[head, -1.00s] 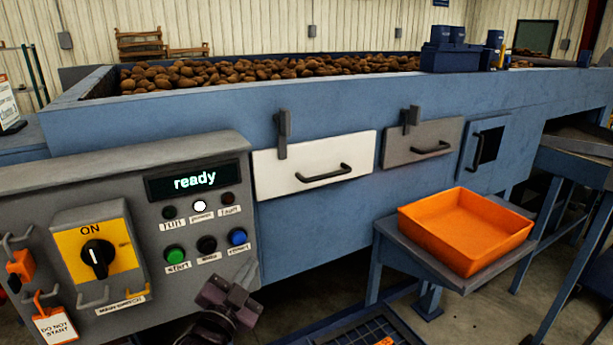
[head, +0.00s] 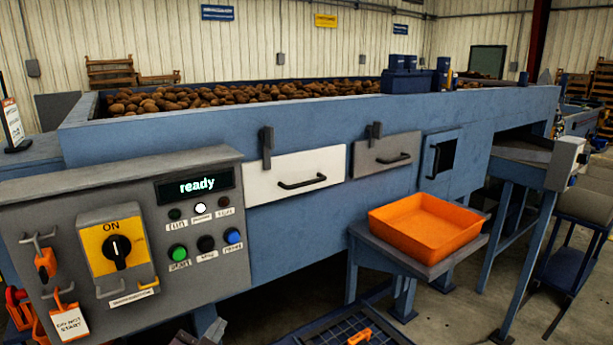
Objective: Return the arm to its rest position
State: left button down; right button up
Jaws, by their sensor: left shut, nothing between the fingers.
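My left gripper (head: 198,334) shows only in part at the bottom edge of the head view, below the grey control panel (head: 140,171). It is shut with nothing in it and is apart from the panel. Most of it and its arm are cut off by the frame. My right gripper is not in view. The panel display (head: 195,186) reads "ready" and a white lamp (head: 201,208) is lit. The yellow switch (head: 117,247) stands at ON.
The blue grader with potatoes (head: 230,95) fills the middle. A white drawer (head: 262,182) and a grey drawer (head: 370,163) are shut. An orange tray (head: 425,225) sits on a stand at the right. Tags and locks hang left of the switch. Open floor lies at the lower right.

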pick_arm(q)
jog(key=s+a+f+n+g+y, duration=0.15)
jog(key=s+f+g, duration=0.25)
jog(key=s, duration=0.4)
jog(key=s+f+n+g, duration=0.2)
jog(key=s+f+g, duration=0.25)
jog(key=s, duration=0.35)
jog(key=s+a+f+n+g+y, duration=0.15)
jog(key=s+f+g, duration=0.25)
jog(key=s, duration=0.4)
notch_tip(320, 180, down, 28)
jog(key=s+d+g, duration=0.1)
jog(key=g, duration=0.1)
jog(key=s+a+f, duration=0.2)
jog(key=s+f, duration=0.8)
jog(key=s+a+f+g, duration=0.1)
jog(key=s+f, duration=0.9)
jog(key=shift+s+a, duration=0.35)
jog(key=shift+s, duration=0.05)
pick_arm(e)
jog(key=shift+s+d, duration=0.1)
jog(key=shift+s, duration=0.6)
